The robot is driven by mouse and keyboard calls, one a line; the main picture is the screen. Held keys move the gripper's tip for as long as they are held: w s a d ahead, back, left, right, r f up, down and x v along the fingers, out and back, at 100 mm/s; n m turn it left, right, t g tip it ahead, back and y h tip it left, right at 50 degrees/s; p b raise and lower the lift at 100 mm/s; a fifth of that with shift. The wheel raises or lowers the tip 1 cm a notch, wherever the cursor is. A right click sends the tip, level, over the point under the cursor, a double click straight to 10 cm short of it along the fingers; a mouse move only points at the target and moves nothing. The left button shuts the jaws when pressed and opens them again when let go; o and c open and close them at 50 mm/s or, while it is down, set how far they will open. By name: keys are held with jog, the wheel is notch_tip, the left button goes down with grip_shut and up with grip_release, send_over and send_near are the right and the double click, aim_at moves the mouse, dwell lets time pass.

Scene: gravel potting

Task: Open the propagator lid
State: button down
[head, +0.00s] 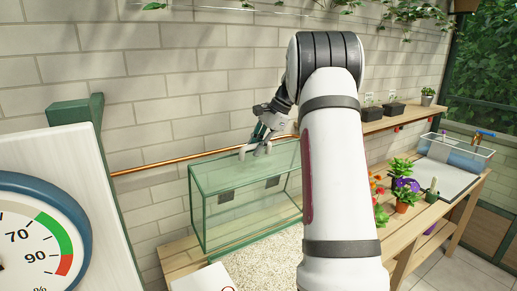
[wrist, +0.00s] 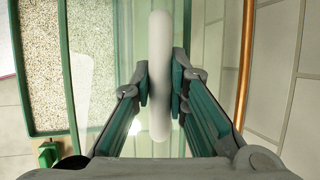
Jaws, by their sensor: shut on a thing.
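The propagator (head: 195,215) is a clear glass box with green edges, standing against the brick wall left of my arm. Its glass lid (head: 222,172) lies across the top and looks closed; I cannot tell if there is a small gap. My gripper (head: 258,146) is at the top of the box, toward its right side. In the wrist view my gripper (wrist: 160,85) is shut on a white rounded bar handle (wrist: 159,35), one pad on each side. The pale green glass of the lid (wrist: 118,45) shows beneath the handle. My arm hides part of the box's right end.
A copper pipe (head: 160,167) runs along the wall behind the box, close to my gripper. Pale gravel (head: 262,262) lies in front. A large dial (head: 40,235) stands at left. Potted plants (head: 404,196) and a wooden shelf (head: 385,121) are at right.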

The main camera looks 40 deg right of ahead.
jog(key=shift+w, duration=0.25)
jog(key=c, duration=1.8)
grip_release()
jog(key=v, duration=1.2)
jog(key=shift+s+d, duration=0.1)
